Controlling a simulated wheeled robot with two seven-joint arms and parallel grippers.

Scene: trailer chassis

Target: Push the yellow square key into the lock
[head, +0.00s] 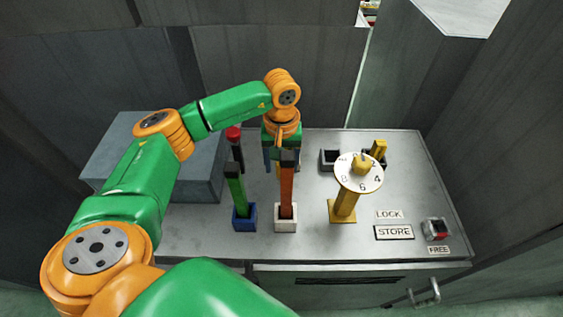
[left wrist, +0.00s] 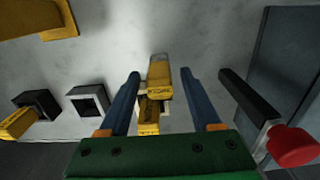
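A yellow square block, the key (left wrist: 160,82), sits in a pale-rimmed socket between my left gripper's fingers in the left wrist view. My left gripper (left wrist: 164,74) is open, with a blue finger on each side of the key and a visible gap on both sides. In the head view my left gripper (head: 278,165) points down behind the levers, which hide most of this key. Another yellow piece (head: 379,149) stands in a dark socket to the right; it also shows in the left wrist view (left wrist: 19,123). My right gripper is not in view.
An empty square socket (head: 329,159) lies between the two yellow pieces. A green lever (head: 237,190), an orange lever (head: 287,190) and a numbered dial (head: 359,173) stand in front. A red knob (head: 234,133) is left of the gripper. A grey box (head: 140,160) is at left.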

